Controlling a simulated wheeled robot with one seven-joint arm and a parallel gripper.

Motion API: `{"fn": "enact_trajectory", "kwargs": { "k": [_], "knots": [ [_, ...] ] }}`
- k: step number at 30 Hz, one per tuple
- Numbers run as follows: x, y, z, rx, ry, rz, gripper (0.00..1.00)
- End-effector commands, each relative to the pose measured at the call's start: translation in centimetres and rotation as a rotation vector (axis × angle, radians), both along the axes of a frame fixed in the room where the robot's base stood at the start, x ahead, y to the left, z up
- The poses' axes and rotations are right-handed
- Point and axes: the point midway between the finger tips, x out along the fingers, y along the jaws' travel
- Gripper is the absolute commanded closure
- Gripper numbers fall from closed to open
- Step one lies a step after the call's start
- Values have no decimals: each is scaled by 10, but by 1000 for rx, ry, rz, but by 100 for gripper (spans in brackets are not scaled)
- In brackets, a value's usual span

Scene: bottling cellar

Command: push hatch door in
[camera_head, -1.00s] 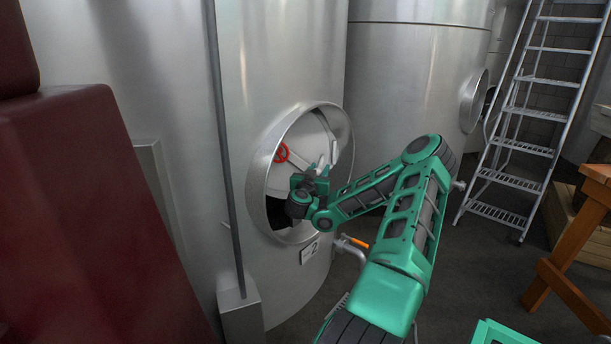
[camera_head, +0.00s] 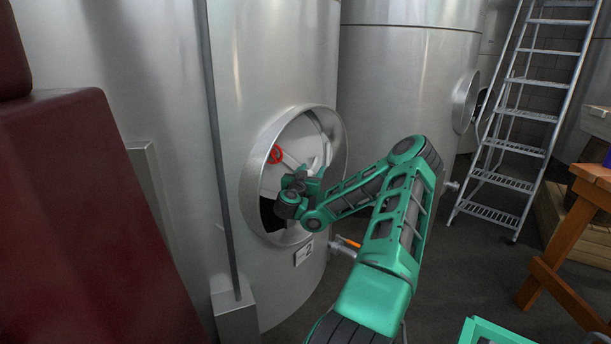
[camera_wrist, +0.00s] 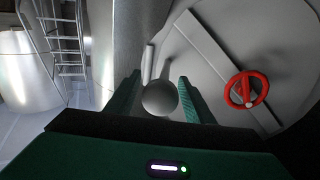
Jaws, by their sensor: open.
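The hatch door (camera_head: 299,136) is a pale grey disc inside the round metal rim (camera_head: 341,160) of the near tank. It carries a red handwheel (camera_head: 275,154) at its left and a diagonal bar. A dark gap shows at the lower left of the opening. My gripper (camera_head: 303,178) is at the opening, in front of the door's lower part. In the wrist view the door (camera_wrist: 291,50) fills the right side, with the handwheel (camera_wrist: 246,90). My open gripper (camera_wrist: 158,86) has a grey ball knob (camera_wrist: 160,99) between its fingers; contact cannot be told.
A 2 plate (camera_head: 304,253) and an orange-handled valve (camera_head: 349,242) sit below the hatch. A vertical pipe (camera_head: 219,150) runs at its left. A dark red block (camera_head: 90,220) fills the left. A ladder (camera_head: 515,120) and wooden trestle (camera_head: 560,250) stand right.

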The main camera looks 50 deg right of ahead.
Motion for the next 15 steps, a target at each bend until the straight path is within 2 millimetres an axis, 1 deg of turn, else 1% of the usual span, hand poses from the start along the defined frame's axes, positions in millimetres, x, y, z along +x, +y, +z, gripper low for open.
{"fn": "enact_trajectory", "kwargs": {
  "k": [5, 8, 15],
  "knots": [
    [-2, 10, 0, -1, 3, 3, 52],
    [-6, 21, 1, -2, 3, 3, 52],
    [-20, 57, 0, -1, 3, 4, 52]
  ]
}}
